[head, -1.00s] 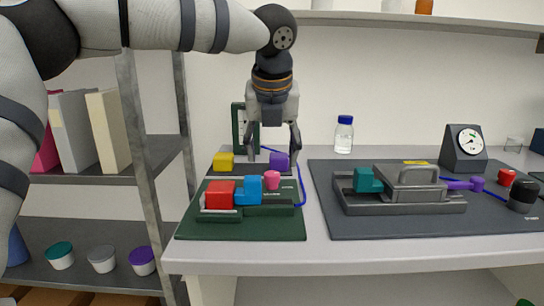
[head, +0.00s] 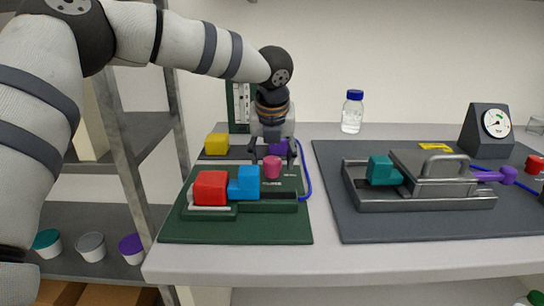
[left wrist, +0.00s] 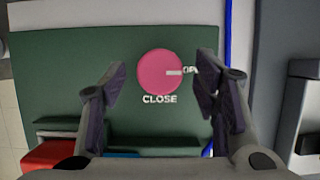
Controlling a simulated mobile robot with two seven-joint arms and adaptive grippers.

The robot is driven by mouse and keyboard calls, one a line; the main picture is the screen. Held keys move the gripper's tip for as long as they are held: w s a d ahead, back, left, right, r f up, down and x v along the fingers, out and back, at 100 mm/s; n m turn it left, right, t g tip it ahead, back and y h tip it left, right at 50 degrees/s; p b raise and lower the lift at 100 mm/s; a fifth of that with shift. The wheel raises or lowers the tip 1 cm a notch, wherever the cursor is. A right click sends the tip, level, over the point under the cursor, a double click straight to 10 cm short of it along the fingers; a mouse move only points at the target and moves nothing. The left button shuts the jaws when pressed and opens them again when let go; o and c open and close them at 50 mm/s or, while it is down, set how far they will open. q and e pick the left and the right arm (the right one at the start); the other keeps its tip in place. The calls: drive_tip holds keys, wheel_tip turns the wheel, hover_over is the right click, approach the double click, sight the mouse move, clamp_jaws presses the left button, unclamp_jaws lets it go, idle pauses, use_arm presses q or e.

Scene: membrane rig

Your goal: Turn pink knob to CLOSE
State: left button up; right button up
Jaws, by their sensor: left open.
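The pink knob (head: 271,167) stands on the green board (head: 235,230), behind the blue block. In the left wrist view the round pink knob (left wrist: 160,71) has a pale pointer mark directed right, at a label partly reading "OP". The word "CLOSE" is printed just below the knob in that view. My left gripper (head: 273,160) points down over the knob. Its open fingers (left wrist: 166,95) are on either side of the knob in the left wrist view, with gaps on both sides. I cannot tell the exact height of the fingertips above the board. My right gripper is not in view.
A red block (head: 211,188), a blue block (head: 248,183) and a yellow block (head: 217,144) are near the knob. A blue tube (head: 307,180) runs along the board's right side. A metal rig (head: 430,180), gauge (head: 487,130) and bottle (head: 352,112) stand to the right.

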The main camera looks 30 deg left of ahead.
use_arm(q)
drive_tip(key=shift+f, duration=0.15)
drive_tip(key=c, duration=1.1)
drive_tip(key=shift+c, duration=0.2)
